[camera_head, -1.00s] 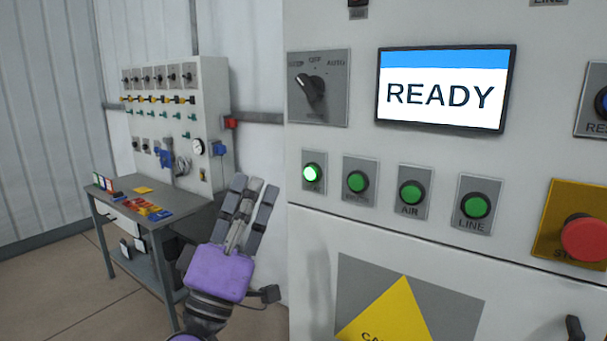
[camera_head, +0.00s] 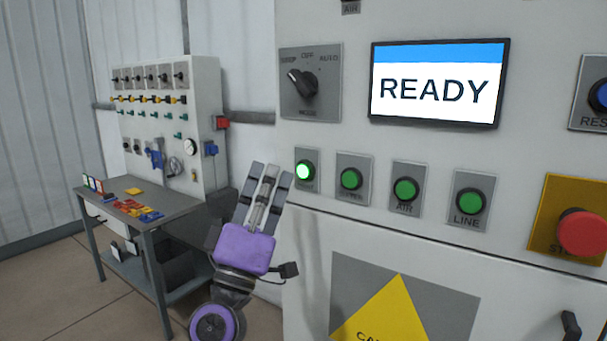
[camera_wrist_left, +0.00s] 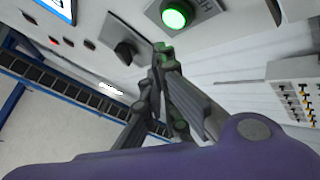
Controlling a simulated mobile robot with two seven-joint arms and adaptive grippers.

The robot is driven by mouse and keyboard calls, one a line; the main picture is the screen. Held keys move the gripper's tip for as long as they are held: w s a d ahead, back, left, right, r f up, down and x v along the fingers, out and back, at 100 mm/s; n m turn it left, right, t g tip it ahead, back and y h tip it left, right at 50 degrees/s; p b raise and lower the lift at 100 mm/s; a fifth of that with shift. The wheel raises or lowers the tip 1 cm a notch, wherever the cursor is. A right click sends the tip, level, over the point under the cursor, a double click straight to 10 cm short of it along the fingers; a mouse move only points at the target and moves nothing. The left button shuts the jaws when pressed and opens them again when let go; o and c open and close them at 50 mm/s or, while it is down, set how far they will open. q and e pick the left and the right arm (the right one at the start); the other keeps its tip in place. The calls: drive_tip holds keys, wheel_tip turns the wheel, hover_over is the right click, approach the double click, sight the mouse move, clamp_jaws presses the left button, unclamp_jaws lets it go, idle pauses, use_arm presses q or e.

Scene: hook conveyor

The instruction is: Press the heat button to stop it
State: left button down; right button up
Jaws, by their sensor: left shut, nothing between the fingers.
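The leftmost button in the row on the grey cabinet is lit bright green (camera_head: 303,171); I take it as the heat button, though its label is too small to read. It also shows lit at the top of the left wrist view (camera_wrist_left: 174,14). My left gripper (camera_head: 267,172) is shut and empty, with its purple body below and its fingers pointing up. Its fingertips are just left of the lit button in the head view. In the left wrist view the fingertips (camera_wrist_left: 162,50) are close below the button, apparently apart from it. My right gripper is not in view.
Darker green buttons stand to the right, including AIR (camera_head: 405,190) and LINE (camera_head: 472,201). A READY screen (camera_head: 438,84), a mode knob (camera_head: 303,84) and a red stop button (camera_head: 582,233) share the panel. A workbench (camera_head: 160,208) stands at left.

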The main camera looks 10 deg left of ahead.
use_arm(q)
drive_tip(key=shift+w+d, duration=0.2)
drive_tip(key=shift+w, duration=0.3)
drive_tip(key=shift+w+d, duration=0.15)
drive_tip(key=shift+w, duration=0.35)
idle(0.5)
drive_tip(key=shift+w+d, duration=0.15)
drive_tip(key=shift+w, duration=0.25)
drive_tip(key=shift+w+d+b, duration=0.1)
drive_tip(key=shift+w+b, duration=0.25)
drive_tip(key=shift+w, duration=0.05)
idle(0.8)
drive_tip(key=shift+s, duration=0.15)
drive_tip(key=shift+s+a, duration=0.25)
drive_tip(key=shift+s, duration=0.4)
